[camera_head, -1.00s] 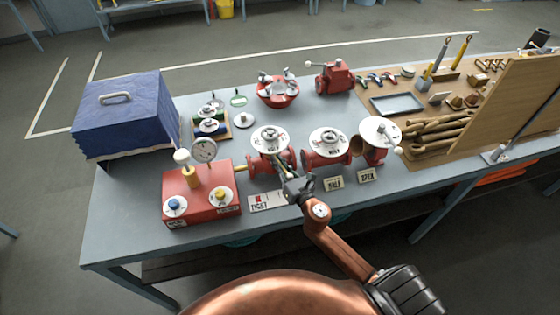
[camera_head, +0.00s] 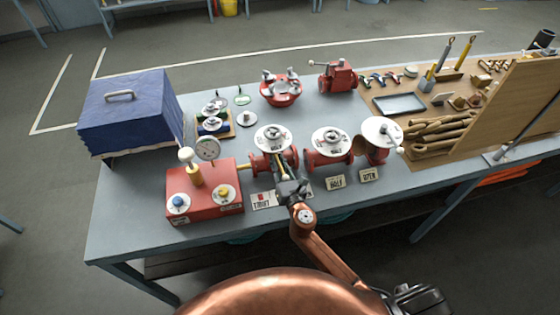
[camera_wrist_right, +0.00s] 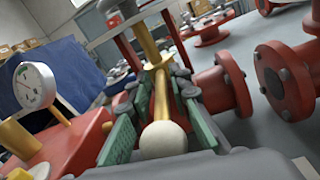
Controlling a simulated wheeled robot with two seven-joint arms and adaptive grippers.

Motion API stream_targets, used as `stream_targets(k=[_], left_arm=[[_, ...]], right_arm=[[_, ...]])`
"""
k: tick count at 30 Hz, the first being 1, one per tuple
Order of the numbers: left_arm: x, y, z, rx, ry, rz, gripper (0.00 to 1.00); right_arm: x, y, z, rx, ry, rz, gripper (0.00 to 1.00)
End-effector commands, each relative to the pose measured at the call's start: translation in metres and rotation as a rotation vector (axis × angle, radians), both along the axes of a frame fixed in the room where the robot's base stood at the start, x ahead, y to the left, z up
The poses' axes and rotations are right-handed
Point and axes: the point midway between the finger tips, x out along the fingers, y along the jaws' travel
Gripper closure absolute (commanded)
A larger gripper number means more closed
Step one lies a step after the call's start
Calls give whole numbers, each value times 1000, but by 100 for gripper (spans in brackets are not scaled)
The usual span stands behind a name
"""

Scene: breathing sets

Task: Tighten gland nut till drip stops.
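The left red valve (camera_head: 272,163) stands on the bench with a white handwheel (camera_head: 272,138) on top. A brass rod with a cream ball end (camera_wrist_right: 161,138) reaches from this valve towards me in the right wrist view. My right gripper (camera_head: 284,176) is at the front of the valve, below the handwheel. In the right wrist view its green-padded fingers (camera_wrist_right: 158,130) lie on both sides of the rod, with gaps visible beside it. The gland nut is not clearly distinguishable, and I cannot make out any drip. My left gripper is out of view.
A red box (camera_head: 205,191) with a dial gauge (camera_head: 208,148) stands close on the left. Two more red valves (camera_head: 328,155) stand on the right. Small cards (camera_head: 335,182) lie in front. A blue-covered box (camera_head: 125,115) is at the bench's left end.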

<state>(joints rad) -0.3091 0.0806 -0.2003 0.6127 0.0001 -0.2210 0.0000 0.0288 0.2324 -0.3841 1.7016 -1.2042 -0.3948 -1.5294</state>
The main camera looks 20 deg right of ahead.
Motion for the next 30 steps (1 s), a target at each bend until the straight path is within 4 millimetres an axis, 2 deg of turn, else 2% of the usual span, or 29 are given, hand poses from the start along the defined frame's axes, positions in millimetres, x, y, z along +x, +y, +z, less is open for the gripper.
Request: stream_targets(k=[3, 10, 14, 17, 27, 30], left_arm=[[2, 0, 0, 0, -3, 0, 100], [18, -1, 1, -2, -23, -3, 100], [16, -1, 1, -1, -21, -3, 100], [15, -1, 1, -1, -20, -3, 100], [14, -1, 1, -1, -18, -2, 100], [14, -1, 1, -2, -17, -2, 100]], right_arm=[[0, -1, 0, 0, -1, -1, 73], [0, -1, 1, 0, -1, -1, 73], [-8, -1, 0, 0, 0, -1, 73], [-23, -2, 0, 0, 1, -1, 73], [-92, -3, 0, -1, 1, -2, 73], [-106, -4, 0, 0, 0, -2, 73]])
